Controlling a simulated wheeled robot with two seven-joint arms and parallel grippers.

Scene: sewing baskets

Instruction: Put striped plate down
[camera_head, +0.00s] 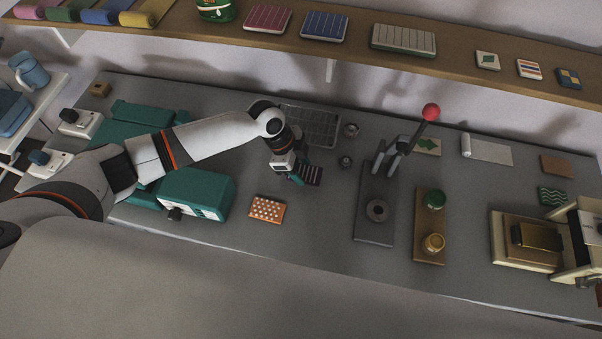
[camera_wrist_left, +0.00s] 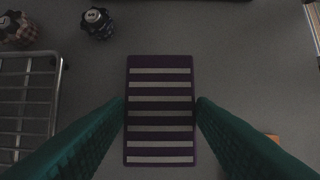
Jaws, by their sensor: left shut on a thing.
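The striped plate (camera_wrist_left: 160,110), dark purple with pale stripes, lies flat between the two teal fingers of my left gripper (camera_wrist_left: 161,103). The fingers are at its left and right edges, shut on it. In the head view the left gripper (camera_head: 303,173) and the striped plate (camera_head: 314,176) are over the middle of the grey table. I cannot tell whether the plate touches the table or hangs just above it. My right gripper is not in view.
An orange dotted plate (camera_head: 267,208) lies in front-left. A lever press (camera_head: 374,222) with a red ball stands right. Table between the dotted plate and press is clear.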

